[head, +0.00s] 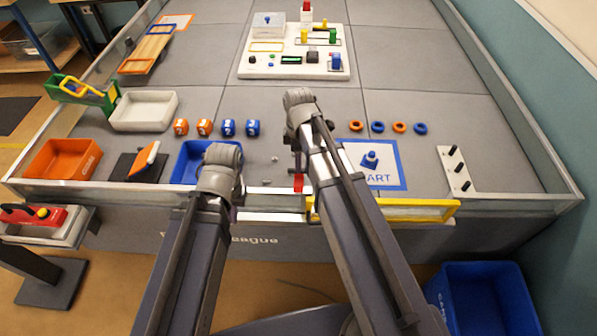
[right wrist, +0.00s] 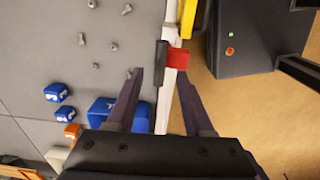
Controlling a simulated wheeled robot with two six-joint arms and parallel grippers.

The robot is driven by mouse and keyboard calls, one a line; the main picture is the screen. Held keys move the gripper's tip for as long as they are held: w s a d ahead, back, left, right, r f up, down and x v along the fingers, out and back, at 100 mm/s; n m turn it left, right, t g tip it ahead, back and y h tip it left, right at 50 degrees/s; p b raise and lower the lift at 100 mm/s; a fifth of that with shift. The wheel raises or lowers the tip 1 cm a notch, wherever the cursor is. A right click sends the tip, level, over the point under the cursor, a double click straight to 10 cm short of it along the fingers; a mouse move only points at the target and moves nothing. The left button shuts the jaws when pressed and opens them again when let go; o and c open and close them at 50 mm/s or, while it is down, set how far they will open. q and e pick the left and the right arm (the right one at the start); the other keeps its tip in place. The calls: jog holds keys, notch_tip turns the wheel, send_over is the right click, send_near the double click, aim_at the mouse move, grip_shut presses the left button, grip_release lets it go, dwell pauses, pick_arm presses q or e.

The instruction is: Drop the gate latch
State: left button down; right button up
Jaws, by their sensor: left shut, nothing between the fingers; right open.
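The yellow gate bar (head: 385,210) runs along the front wall of the field, and its end shows in the right wrist view (right wrist: 187,20). At that end is the red latch piece (head: 298,183), with a dark bar (right wrist: 161,62) beside it across the white wall's inner edge. My right gripper (right wrist: 160,76) is open, its fingertips close around the near end of the dark bar; I cannot tell whether they touch it. The head view mostly hides this gripper behind its arm. My left gripper (head: 233,210) is shut and empty by the front wall, mostly hidden by its arm.
A blue bin (head: 190,163) sits inside the wall left of the latch. Several numbered cubes (head: 228,128) and small grey pieces lie beyond. A blue-framed start mat (head: 395,180) is to the right. A blue crate (head: 480,300) stands on the floor outside.

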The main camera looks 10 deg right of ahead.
aim_at(299, 183)
notch_tip(299, 183, down, 4)
jog(key=b, duration=0.3)
jog(key=shift+f, duration=0.1)
grip_shut()
dwell(1.3)
